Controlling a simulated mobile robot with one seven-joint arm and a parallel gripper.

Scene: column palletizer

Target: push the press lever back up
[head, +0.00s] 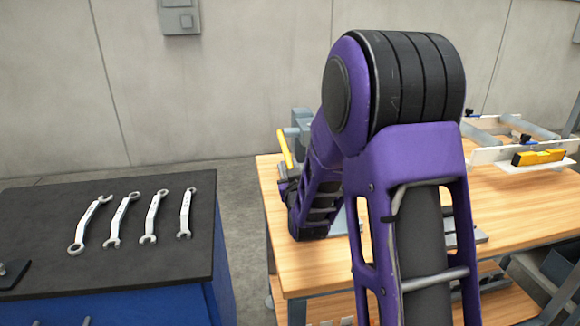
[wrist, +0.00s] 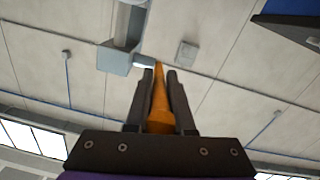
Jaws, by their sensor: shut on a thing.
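The press lever is a yellow bar (head: 285,148) at the left end of the wooden bench. It slants up and slightly left beside the grey press (head: 300,118). In the wrist view the orange-yellow lever (wrist: 159,100) runs between the two dark fingers of my gripper (wrist: 160,78), which is shut on it. The grey press column (wrist: 128,27) shows above and left of the fingers there. In the head view my arm hides most of the press, and my gripper (head: 286,180) is partly hidden at the lever's lower visible part.
The wooden bench (head: 276,228) carries a white frame (head: 488,156) with a yellow level (head: 538,157) at the right. A dark-topped blue cabinet (head: 50,215) with several wrenches stands at the left. A floor gap separates cabinet and bench.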

